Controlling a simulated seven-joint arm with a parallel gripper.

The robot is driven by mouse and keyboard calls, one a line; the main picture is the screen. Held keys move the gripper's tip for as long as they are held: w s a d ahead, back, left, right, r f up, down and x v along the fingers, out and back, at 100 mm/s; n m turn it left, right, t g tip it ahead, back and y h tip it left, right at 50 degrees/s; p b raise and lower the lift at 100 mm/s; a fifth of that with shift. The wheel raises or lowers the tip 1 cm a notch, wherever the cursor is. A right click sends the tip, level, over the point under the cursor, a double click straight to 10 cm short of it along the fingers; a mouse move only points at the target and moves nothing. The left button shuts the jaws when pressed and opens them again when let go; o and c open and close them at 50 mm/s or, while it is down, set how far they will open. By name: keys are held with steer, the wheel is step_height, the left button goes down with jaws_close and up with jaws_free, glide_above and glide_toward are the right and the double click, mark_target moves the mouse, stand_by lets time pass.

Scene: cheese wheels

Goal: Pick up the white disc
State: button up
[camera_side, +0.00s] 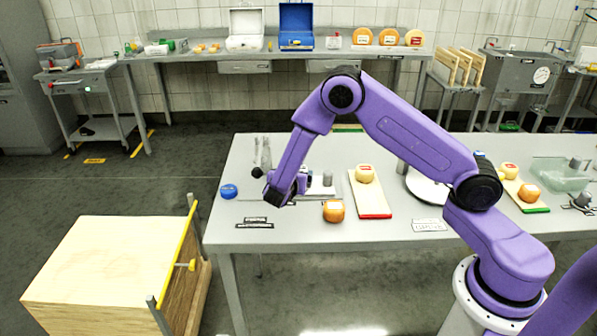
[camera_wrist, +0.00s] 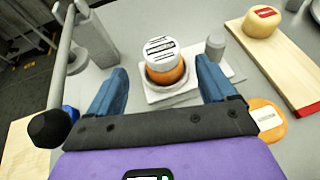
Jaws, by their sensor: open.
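The white disc (camera_wrist: 160,49) has dark printed labels on top and rests on an orange cheese wheel (camera_wrist: 168,75) in the wrist view. Both stand on a pale square base (camera_wrist: 185,99). My gripper (camera_wrist: 160,68) is open, with its two blue fingers on either side of the disc and wheel in the picture, apart from them. I cannot tell the height of the fingertips over the disc. In the side view my gripper (camera_side: 283,194) is low over the table's left part, and the disc is hidden behind it.
A grey cylinder (camera_wrist: 215,46) stands right of the disc. Beyond it is a red-edged board (camera_side: 370,195) with a yellow cheese (camera_side: 364,173). An orange cheese (camera_side: 333,211) is near the front edge, a blue round object (camera_side: 229,191) at left. A grey post stand (camera_wrist: 92,40) is at upper left.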

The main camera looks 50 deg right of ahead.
steer(key=shift+r+x, duration=0.15)
steer(key=shift+x, duration=1.3)
steer(key=shift+r+x, duration=0.1)
steer(key=shift+x, duration=1.35)
steer(key=shift+d, duration=0.2)
steer(key=c, duration=1.1)
steer(key=shift+r, duration=0.2)
